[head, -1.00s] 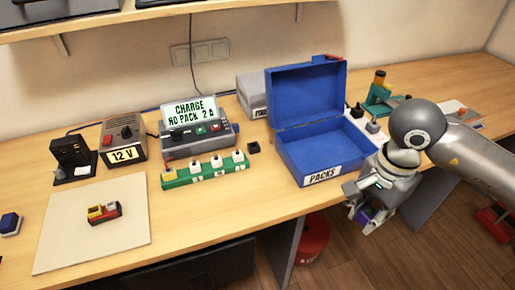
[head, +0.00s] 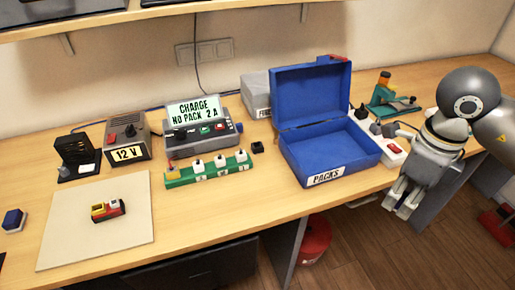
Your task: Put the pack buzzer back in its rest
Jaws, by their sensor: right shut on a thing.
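My right gripper (head: 403,208) hangs in front of the table's right part, beyond the front edge, fingers pointing down. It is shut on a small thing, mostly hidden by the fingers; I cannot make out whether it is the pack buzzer. I cannot pick out the pack buzzer elsewhere for sure. Its rest is not clearly identifiable either; a small black open block (head: 257,147) stands right of the green strip (head: 208,171). My left gripper is not in view.
The open blue PACKS box (head: 331,165) stands left of my right gripper. A white block with a red top (head: 394,151) is behind it. A charger (head: 200,134), a 12 V supply (head: 126,139) and a pale mat (head: 75,237) with a red-yellow part (head: 108,210) are further left.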

